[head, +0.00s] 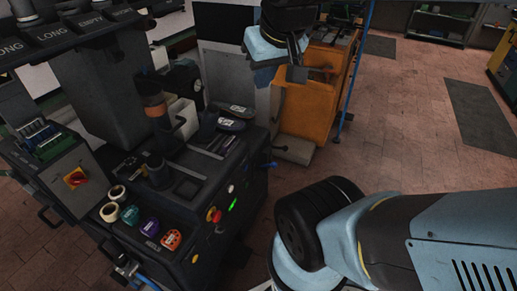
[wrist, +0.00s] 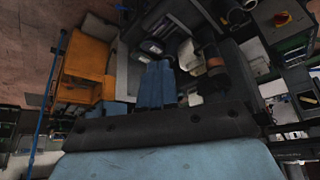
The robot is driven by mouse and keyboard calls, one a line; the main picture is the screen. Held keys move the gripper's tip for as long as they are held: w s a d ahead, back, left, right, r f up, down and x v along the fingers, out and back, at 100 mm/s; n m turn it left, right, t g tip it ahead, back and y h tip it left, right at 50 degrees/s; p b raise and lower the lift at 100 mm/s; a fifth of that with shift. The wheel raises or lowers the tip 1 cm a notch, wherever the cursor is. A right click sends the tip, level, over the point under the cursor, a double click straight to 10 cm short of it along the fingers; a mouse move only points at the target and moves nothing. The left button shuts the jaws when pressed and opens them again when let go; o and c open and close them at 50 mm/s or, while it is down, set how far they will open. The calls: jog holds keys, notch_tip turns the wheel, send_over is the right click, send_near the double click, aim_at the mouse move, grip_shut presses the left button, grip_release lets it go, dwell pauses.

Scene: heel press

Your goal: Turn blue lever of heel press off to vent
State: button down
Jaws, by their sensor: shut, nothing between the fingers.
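The heel press (head: 180,235) is the dark machine at the left of the head view, with a control panel on its front right. A small blue lever (head: 268,165) sticks out from its right side. My gripper (head: 297,72) hangs at the top centre of the head view, above and behind the lever in the picture and apart from it. In the wrist view its two blue fingers (wrist: 160,66) lie together, shut and empty. I cannot make out the lever's exact angle. I cannot pick out the lever with certainty in the wrist view.
The panel has a red button (head: 214,215) and a lit green display (head: 232,204). An orange cabinet (head: 312,105) and a blue pole (head: 355,60) stand behind. Brick floor (head: 410,130) is open at right.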

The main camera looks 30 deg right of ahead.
jog(key=w+d+f+n+g, duration=0.1)
jog(key=w+d+f, duration=0.3)
jog(key=w, duration=0.5)
jog(key=w+d+f+n+g+h, duration=0.1)
jog(key=w+d+f, duration=0.1)
jog(key=w+f, duration=0.5)
jog(key=w+d+f+n+g, duration=0.1)
jog(key=w+d+f+n, duration=0.15)
jog(key=w, duration=0.75)
jog(key=w+d+f+n+g, duration=0.1)
jog(key=w+d+f, duration=0.2)
jog(key=f, duration=0.8)
jog(key=w+d+f+n+g, duration=0.1)
jog(key=w+d+f, duration=0.2)
jog(key=f, duration=0.9)
jog(key=w+d+f+n+g, duration=0.1)
jog(key=w+d+f, duration=0.2)
jog(key=f, duration=0.9)
jog(key=shift+w+f, duration=0.15)
jog(key=shift+w, duration=0.05)
